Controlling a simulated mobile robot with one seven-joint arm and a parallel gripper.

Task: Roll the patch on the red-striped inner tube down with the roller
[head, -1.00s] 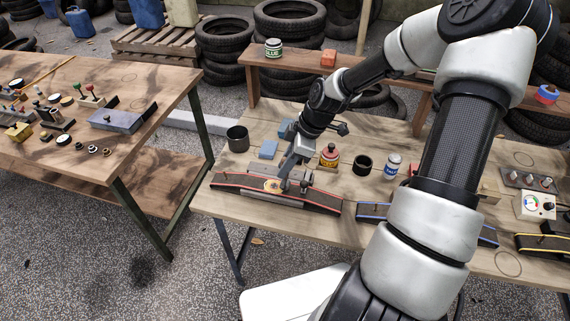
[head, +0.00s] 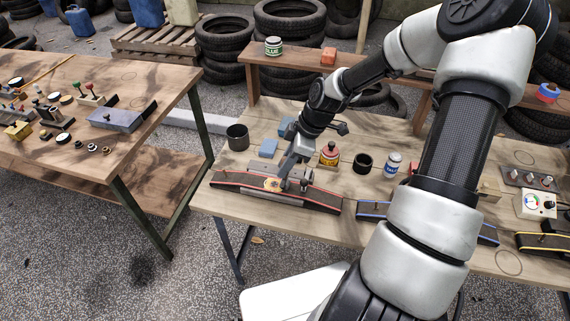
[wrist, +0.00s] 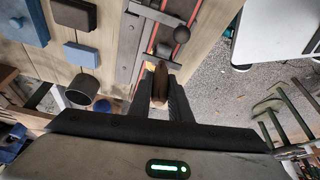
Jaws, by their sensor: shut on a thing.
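The red-striped inner tube (head: 325,198) lies stretched along the front of the middle workbench, held at a grey metal clamp bar. It also shows in the wrist view (wrist: 178,52). The round orange-and-yellow patch (head: 272,185) sits on top of the tube, just left of my gripper (head: 286,183). In the wrist view my gripper (wrist: 160,100) is shut on the roller's wooden handle (wrist: 160,86), over the tube.
A blue-striped tube (head: 371,211) and a yellow-striped tube (head: 543,243) lie farther right. Behind the red-striped tube stand a red pot (head: 329,156), a black cup (head: 362,163) and a white-and-blue can (head: 393,164). A grey cup (head: 237,137) stands back left.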

